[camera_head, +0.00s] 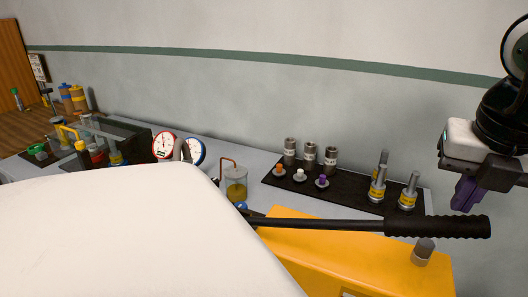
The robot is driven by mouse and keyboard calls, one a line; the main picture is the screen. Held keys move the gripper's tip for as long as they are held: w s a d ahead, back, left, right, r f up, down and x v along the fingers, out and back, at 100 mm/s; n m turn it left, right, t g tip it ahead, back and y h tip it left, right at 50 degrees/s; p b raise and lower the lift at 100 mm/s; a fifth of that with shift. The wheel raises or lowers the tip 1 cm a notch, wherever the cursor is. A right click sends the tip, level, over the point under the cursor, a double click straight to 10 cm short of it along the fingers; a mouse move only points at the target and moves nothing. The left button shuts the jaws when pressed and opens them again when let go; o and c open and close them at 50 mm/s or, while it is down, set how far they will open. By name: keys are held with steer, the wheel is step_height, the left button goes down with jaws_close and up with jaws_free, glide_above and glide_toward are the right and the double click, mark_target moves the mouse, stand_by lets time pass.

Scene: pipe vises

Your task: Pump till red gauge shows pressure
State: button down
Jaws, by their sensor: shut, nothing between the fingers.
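The red gauge (164,146) has a red rim and a white dial, and stands on the bench at centre left. Its needle is too small to read. A blue-rimmed gauge (196,152) is just right of it, partly hidden. The pump lever (320,223) is a dark rod lying near level across the front, with a ribbed black grip (437,227) at its right end. My gripper (465,196) is at the right, shut and empty, its purple fingers above the grip and apart from it.
A yellow block (350,262) lies under the lever. A black tray (345,191) holds grey cylinders and small coloured plugs. A dark box (122,138) stands farther left. My white body fills the lower left.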

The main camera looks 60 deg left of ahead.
steer(key=shift+f, duration=0.7)
steer(key=shift+f+b, duration=0.1)
steer(key=shift+b, duration=0.3)
steer(key=shift+r, duration=0.2)
step_height(320, 180, up, 5)
steer(key=p, duration=0.4)
steer(key=shift+r, duration=0.1)
